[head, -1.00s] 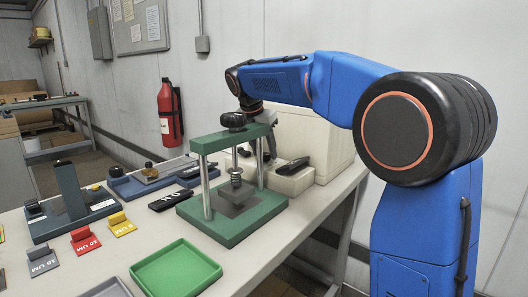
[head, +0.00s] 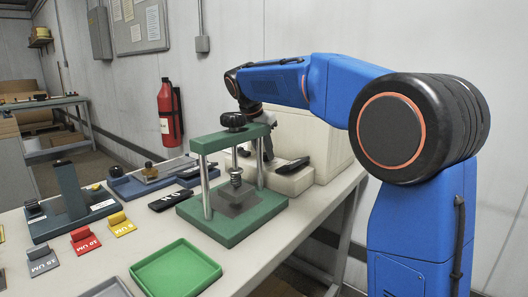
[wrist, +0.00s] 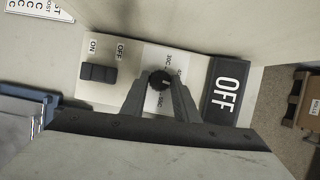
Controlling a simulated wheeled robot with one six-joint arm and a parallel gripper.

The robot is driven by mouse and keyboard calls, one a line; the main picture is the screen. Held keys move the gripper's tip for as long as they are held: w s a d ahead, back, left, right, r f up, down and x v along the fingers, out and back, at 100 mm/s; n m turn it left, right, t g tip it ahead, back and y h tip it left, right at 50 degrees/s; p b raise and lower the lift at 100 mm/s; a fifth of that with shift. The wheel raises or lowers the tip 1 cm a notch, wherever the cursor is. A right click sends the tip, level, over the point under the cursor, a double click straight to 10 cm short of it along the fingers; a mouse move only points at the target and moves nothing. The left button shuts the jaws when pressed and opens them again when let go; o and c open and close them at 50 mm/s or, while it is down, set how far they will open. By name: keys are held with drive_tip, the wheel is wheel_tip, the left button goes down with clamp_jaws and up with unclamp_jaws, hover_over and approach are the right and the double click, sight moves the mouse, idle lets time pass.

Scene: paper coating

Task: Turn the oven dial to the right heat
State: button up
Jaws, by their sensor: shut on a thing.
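The oven (head: 310,130) is a cream box at the back right of the table in the head view. In the wrist view its panel carries a small round black dial (wrist: 160,79) with a light pointer mark and heat labels around it, partly covered and too small to read surely. My gripper (wrist: 160,86) is shut on the dial, one finger on each side. A black display (wrist: 228,90) right of the dial reads OFF. In the head view the dial is hidden.
A green press (head: 232,190) stands in front of the oven, close to my arm. A green tray (head: 175,268), coloured blocks and blue instruments (head: 72,205) occupy the table to the left. The table's right edge is near the oven.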

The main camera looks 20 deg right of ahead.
drive_tip(key=m, duration=0.2)
drive_tip(key=m+g, duration=0.1)
drive_tip(key=m, duration=0.1)
drive_tip(key=m+g+h, duration=0.1)
drive_tip(key=m, duration=0.1)
drive_tip(key=shift+w+a, duration=0.15)
drive_tip(key=shift+w, duration=0.15)
drive_tip(key=m, duration=0.2)
drive_tip(key=m+g, duration=0.1)
drive_tip(key=m, duration=0.1)
drive_tip(key=shift+w+g, duration=0.15)
drive_tip(key=shift+g, duration=0.15)
drive_tip(key=shift+w+m+g, duration=0.1)
drive_tip(key=shift+m+g, duration=0.5)
drive_tip(key=shift+m, duration=1)
drive_tip(key=shift+y, duration=0.3)
drive_tip(key=o, duration=1.1)
drive_tip(key=shift+c, duration=0.2)
